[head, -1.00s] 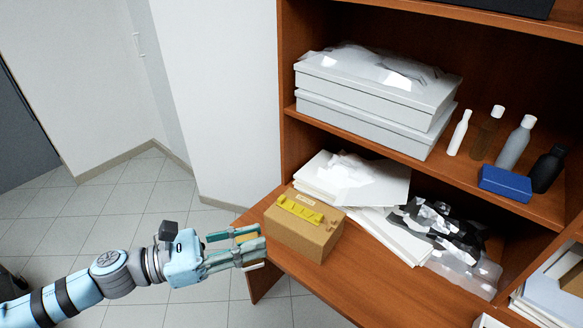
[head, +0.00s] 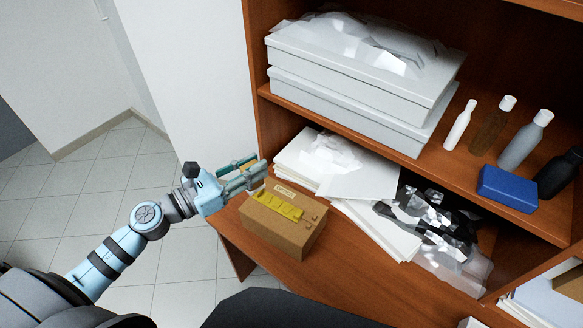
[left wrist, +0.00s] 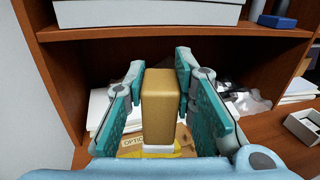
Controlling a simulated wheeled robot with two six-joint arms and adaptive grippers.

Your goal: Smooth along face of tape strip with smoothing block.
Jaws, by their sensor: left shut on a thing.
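My left gripper (head: 243,174) is shut on a tan smoothing block (left wrist: 160,100) with a pale lower end, seen upright between the fingers in the left wrist view. In the head view the fingers mostly hide it. A brown box (head: 283,237) sits on the wooden desk near its left edge. A yellow tape strip (head: 276,205) lies along the top of the box. The gripper is above and behind the box's left end in the head view. In the left wrist view the block partly covers the tape and box. My right gripper is out of view.
White papers (head: 365,185) and crumpled clear and black film (head: 425,222) lie behind the box. A shelf above holds white boxes (head: 345,115), several bottles and a blue box (head: 507,188). The desk surface (head: 350,275) right of the box is clear.

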